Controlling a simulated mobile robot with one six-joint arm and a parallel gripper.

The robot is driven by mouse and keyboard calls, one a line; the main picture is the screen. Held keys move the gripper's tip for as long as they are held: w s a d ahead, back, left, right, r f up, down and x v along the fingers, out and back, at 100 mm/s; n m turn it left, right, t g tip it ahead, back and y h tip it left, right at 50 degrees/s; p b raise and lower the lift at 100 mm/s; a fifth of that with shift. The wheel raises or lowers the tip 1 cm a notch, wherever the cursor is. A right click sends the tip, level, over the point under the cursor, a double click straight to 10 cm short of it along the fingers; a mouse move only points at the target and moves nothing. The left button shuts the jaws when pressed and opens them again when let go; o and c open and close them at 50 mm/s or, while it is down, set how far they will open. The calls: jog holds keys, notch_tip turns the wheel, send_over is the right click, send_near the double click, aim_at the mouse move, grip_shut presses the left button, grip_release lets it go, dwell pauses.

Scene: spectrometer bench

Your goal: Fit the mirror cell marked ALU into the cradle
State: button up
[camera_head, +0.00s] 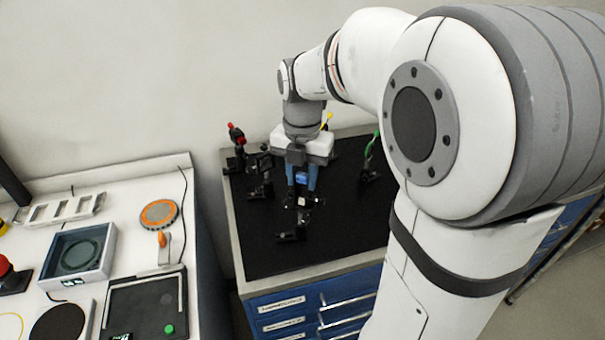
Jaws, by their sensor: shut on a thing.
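My gripper (302,187) points down over the black bench top, its two blue fingers shut on a small part (302,180) that looks blue and dark. The part is mostly hidden between the fingers, and no ALU mark can be read. A small dark mount (304,201) shows right at or below the fingertips; I cannot tell whether it touches the held part or whether it is the cradle. Other dark mounts stand nearby: one to the left (261,188) and one low at the front (293,234).
A red-topped post (236,140) stands at the back left, and a green-marked mount (371,160) at the right. The black top (265,258) is bare at front left. A white bench (130,262) at left holds a grey box (78,256), a dark tray (146,305) and an orange disc (159,213).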

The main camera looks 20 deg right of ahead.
jog(key=shift+f+b, duration=0.4)
jog(key=shift+f, duration=0.25)
jog(key=shift+r, duration=0.15)
jog(key=shift+r+p, duration=0.9)
jog(key=shift+r, duration=0.1)
jog(key=shift+f, duration=0.2)
jog(key=shift+f+b, duration=0.9)
jog(key=shift+f, duration=0.1)
jog(key=shift+r, duration=0.3)
jog(key=shift+r+p, duration=0.9)
jog(key=shift+f, duration=0.25)
